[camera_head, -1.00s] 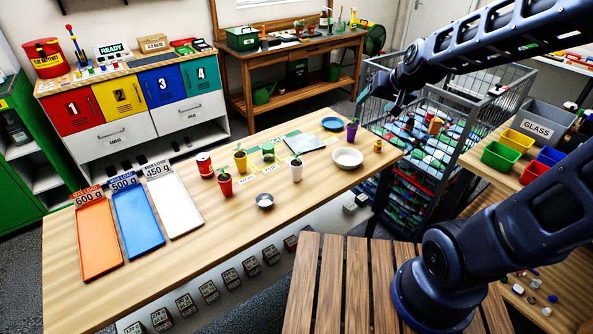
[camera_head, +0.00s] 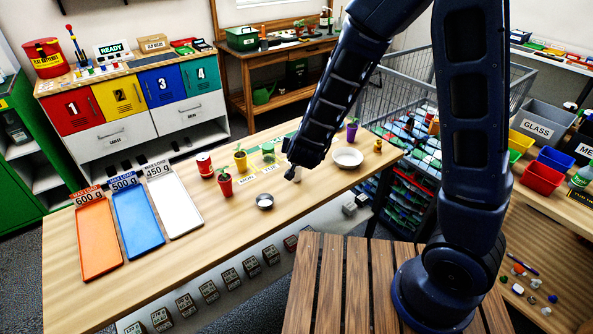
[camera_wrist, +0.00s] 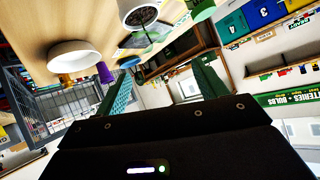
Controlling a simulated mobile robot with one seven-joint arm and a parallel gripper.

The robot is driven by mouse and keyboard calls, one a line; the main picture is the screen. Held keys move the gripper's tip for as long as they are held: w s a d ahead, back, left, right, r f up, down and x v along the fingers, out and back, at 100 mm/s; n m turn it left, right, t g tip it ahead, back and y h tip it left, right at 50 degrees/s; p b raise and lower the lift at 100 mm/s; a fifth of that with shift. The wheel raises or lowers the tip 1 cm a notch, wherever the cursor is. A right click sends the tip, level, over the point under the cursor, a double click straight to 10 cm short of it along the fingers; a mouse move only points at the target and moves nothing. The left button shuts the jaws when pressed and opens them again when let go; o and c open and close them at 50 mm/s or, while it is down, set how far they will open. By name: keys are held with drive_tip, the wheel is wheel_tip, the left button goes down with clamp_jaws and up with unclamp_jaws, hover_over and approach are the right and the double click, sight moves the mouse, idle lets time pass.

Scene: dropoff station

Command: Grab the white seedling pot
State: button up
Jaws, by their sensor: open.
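The white seedling pot (camera_head: 298,176) stands on the long wooden table, mostly hidden behind my arm in the head view. In the wrist view, which is upside down, the white pot (camera_wrist: 138,16) shows at the top with its seedling hanging below it in the picture. My gripper (camera_wrist: 162,70) is open, its two green fingers apart with nothing between them. In the head view my gripper (camera_head: 291,168) is at the pot's side of the table, very near the pot in the picture. I cannot tell whether they touch.
A white bowl (camera_head: 347,158) and a purple pot (camera_head: 351,131) stand to the right. Coloured trays (camera_head: 137,222) lie further left.

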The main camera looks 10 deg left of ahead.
drive_tip(key=s+a+f+t+h, duration=0.1)
drive_tip(key=s+f+t+h, duration=0.1)
drive_tip(key=s+f, duration=0.4)
drive_tip(key=shift+n+t, duration=0.3)
drive_tip(key=shift+d+x, duration=0.15)
drive_tip(key=shift+x, duration=2.55)
drive_tip(key=shift+d+x, duration=0.15)
drive_tip(key=shift+x, duration=2.55)
drive_tip(key=c, duration=1.1)
